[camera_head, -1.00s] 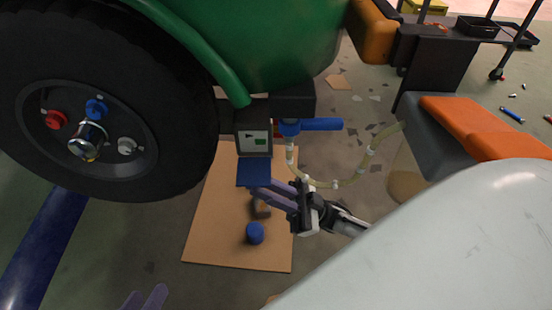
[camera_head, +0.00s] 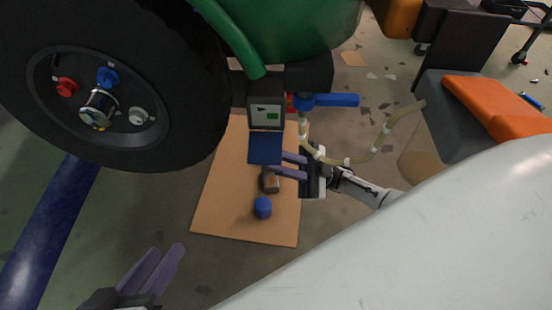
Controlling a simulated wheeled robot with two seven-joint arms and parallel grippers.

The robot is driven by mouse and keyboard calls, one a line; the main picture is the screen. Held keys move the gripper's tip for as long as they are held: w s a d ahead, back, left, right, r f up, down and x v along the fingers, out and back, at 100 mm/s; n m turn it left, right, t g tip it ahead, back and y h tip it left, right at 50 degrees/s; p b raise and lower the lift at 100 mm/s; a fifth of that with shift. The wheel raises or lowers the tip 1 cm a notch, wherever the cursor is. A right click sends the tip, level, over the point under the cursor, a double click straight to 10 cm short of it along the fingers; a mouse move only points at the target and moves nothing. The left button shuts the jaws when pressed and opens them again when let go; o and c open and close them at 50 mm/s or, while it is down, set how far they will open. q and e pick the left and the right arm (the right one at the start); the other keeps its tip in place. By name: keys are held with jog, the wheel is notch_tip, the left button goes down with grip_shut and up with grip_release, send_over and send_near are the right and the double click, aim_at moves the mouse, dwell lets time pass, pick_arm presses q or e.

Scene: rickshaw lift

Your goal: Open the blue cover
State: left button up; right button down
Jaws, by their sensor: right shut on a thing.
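The blue cover (camera_head: 266,147) is a small flat flap hanging open below a dark box (camera_head: 266,114) with a pale face and a green mark, beside the big wheel. My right gripper (camera_head: 279,163) reaches in from the right. Its purple fingers are shut on the lower right edge of the cover, though the exact contact is hard to see. My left gripper (camera_head: 158,266) is at the bottom left, its two purple fingers apart and empty, far from the cover.
A cardboard sheet (camera_head: 225,205) lies on the floor with a blue cap-like part (camera_head: 263,208) over it. A blue-handled valve (camera_head: 330,100) and a looped pale hose (camera_head: 375,146) are right of the box. The black wheel (camera_head: 185,70) bounds the left.

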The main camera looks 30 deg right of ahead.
jog(key=c, duration=1.7)
grip_release()
jog(key=shift+s+m+t, duration=0.1)
jog(key=shift+m+t, duration=0.2)
